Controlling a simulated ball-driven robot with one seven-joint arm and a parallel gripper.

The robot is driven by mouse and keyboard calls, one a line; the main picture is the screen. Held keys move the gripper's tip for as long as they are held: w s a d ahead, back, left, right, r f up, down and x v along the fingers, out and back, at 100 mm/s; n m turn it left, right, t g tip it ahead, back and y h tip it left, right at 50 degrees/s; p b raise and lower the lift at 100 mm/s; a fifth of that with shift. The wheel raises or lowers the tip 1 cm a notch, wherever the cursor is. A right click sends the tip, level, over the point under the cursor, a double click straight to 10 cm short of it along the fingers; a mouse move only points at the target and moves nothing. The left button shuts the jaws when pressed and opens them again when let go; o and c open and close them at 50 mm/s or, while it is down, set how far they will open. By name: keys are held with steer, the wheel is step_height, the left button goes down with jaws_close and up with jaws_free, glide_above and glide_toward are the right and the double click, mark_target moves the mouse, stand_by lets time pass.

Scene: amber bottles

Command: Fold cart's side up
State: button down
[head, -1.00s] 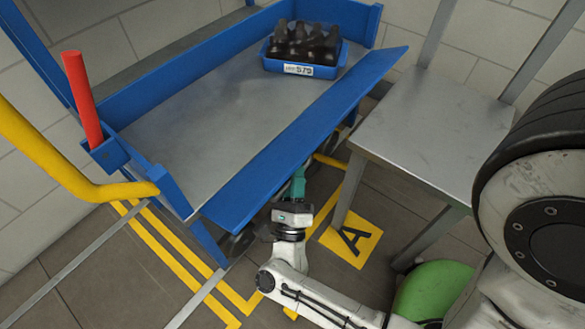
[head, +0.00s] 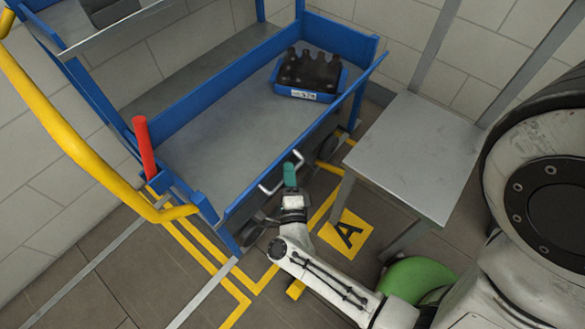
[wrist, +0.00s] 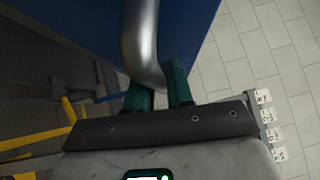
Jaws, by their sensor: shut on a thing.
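The blue cart (head: 240,108) stands at the left and middle of the head view. Its near side (head: 338,100) shows almost edge-on as a thin blue strip, close to upright; I cannot tell whether it is fully upright. A bent metal handle (head: 268,188) sticks out from its outer face. My gripper (head: 290,175) has teal fingers and is at this handle. In the wrist view the handle (wrist: 141,45) runs down between my fingers (wrist: 158,92), which are shut on it, with the blue panel (wrist: 190,25) behind.
A blue crate of dark bottles (head: 308,78) sits at the cart bed's far right. A red lever (head: 144,147) and yellow rail (head: 80,145) are at the left.

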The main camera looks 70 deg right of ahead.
mark_target(279, 164)
steer(key=shift+w+d+r+n+g+y+p, duration=0.25)
steer(key=shift+w+r+n+y+p, duration=0.35)
steer(key=shift+p, duration=0.85)
steer(key=shift+w+d+r+n+g+y+p, duration=0.25)
steer(key=shift+w+r+p, duration=0.5)
steer(key=shift+p, duration=0.65)
steer(key=shift+w+f, duration=0.15)
steer(key=shift+w, duration=0.1)
steer(key=c, duration=1.1)
jaws_free()
steer(key=f+v, duration=0.1)
steer(key=v, duration=0.9)
steer(key=shift+s+a+r+b, duration=0.25)
steer(key=shift+a+r+b, duration=0.1)
steer(key=shift+a, duration=0.05)
